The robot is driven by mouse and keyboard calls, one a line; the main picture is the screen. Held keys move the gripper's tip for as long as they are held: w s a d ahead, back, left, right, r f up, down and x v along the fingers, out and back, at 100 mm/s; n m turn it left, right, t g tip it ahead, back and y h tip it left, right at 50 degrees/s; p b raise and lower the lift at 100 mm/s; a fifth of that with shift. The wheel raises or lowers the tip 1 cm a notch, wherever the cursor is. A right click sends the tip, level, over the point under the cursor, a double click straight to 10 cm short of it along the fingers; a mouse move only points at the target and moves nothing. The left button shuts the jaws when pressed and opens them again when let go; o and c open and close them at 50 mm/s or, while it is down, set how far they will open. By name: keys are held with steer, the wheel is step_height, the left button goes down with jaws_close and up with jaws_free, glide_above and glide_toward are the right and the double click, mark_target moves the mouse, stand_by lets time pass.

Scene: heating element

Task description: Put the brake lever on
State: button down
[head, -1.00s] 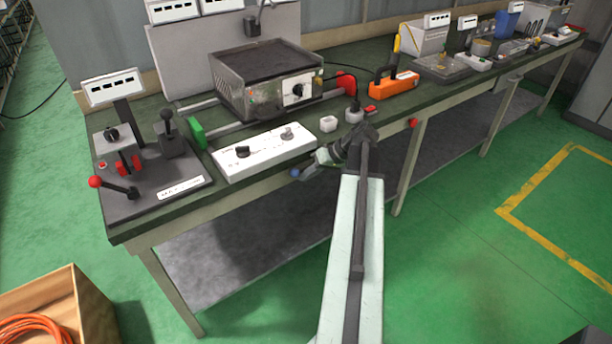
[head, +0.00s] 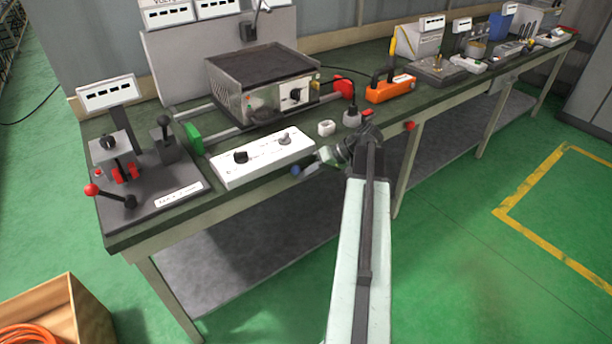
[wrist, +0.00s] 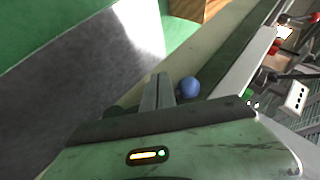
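A black base plate (head: 160,185) lies at the left end of the bench in the head view. It carries a red-knobbed lever (head: 110,196), tilted left at its front, and an upright black lever (head: 164,132) at its back right. A grey block (head: 109,150) with red pads stands between them. I cannot read which lever is the brake. My gripper (head: 318,163) is at the bench's front edge, well right of the plate. In the wrist view its fingers (wrist: 157,92) look shut together, with nothing seen between them. A blue ball (wrist: 188,88) is just beside them.
A white control box (head: 262,158) with knobs lies between the plate and my gripper. Behind it stands a heater (head: 262,88) with a dark top plate. An orange tool (head: 390,88) is further right. A box with orange cable (head: 55,315) stands on the floor. The floor at right is clear.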

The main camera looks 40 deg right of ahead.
steer(key=shift+f, duration=0.1)
steer(key=s+d+f+b, duration=0.5)
steer(key=s+d, duration=0.1)
steer(key=d, duration=0.2)
steer(key=shift+s+d+f+b, duration=0.2)
steer(key=shift+d+f+b, duration=0.1)
steer(key=shift+b, duration=0.1)
